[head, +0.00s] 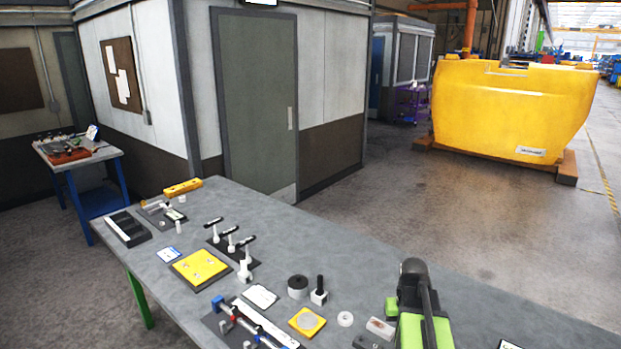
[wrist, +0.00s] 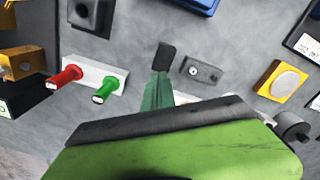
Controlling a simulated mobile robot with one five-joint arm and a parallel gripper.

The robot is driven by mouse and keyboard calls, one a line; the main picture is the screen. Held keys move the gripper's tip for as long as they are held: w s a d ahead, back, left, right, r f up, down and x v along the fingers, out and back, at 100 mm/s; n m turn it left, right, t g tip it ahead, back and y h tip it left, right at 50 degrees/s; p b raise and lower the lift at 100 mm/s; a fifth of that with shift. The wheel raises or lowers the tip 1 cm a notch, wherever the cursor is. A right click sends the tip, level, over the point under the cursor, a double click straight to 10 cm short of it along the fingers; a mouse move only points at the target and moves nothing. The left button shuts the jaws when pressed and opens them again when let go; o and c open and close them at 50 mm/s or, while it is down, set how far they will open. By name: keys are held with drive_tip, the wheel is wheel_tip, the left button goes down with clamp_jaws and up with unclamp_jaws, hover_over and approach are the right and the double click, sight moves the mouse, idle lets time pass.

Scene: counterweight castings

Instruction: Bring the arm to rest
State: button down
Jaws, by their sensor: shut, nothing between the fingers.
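My gripper (wrist: 164,60) shows in the wrist view as a narrow green finger with a black tip, its fingers together and nothing between them. It hangs above the grey table, apart from the small parts around it as far as I can tell. In the head view my arm, green and black (head: 424,325), stands over the front right of the workbench (head: 400,248). The fingertips are hidden there.
Near the arm lie a yellow plate with a round disc (head: 307,321), a white ring (head: 345,318) and a dark cylinder (head: 298,286). The wrist view shows a red handle (wrist: 66,76) and a green handle (wrist: 107,90). A large yellow casting (head: 510,110) stands beyond.

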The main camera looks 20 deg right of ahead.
drive_tip(key=w+a+f+n, duration=0.1)
drive_tip(key=a, duration=0.4)
drive_tip(key=w+a+f+n+b, duration=0.1)
drive_tip(key=a, duration=0.4)
drive_tip(key=w+a+f+n+b, duration=0.1)
drive_tip(key=a, duration=0.4)
drive_tip(key=shift+w+a+f, duration=0.1)
drive_tip(key=shift+w+a, duration=0.05)
drive_tip(key=shift+a, duration=0.05)
drive_tip(key=a, duration=0.4)
drive_tip(key=s+a+f+n+b, duration=0.1)
drive_tip(key=a, duration=0.2)
drive_tip(key=a+n, duration=0.1)
drive_tip(key=a, duration=0.3)
drive_tip(key=shift+s+a+f, duration=0.2)
drive_tip(key=shift+a, duration=0.1)
drive_tip(key=shift+s+d+r, duration=0.15)
drive_tip(key=shift+s+d, duration=0.05)
drive_tip(key=shift+s, duration=0.1)
drive_tip(key=shift+w+d+m, duration=0.1)
drive_tip(key=shift+w+m, duration=0.05)
drive_tip(key=shift+m, duration=0.15)
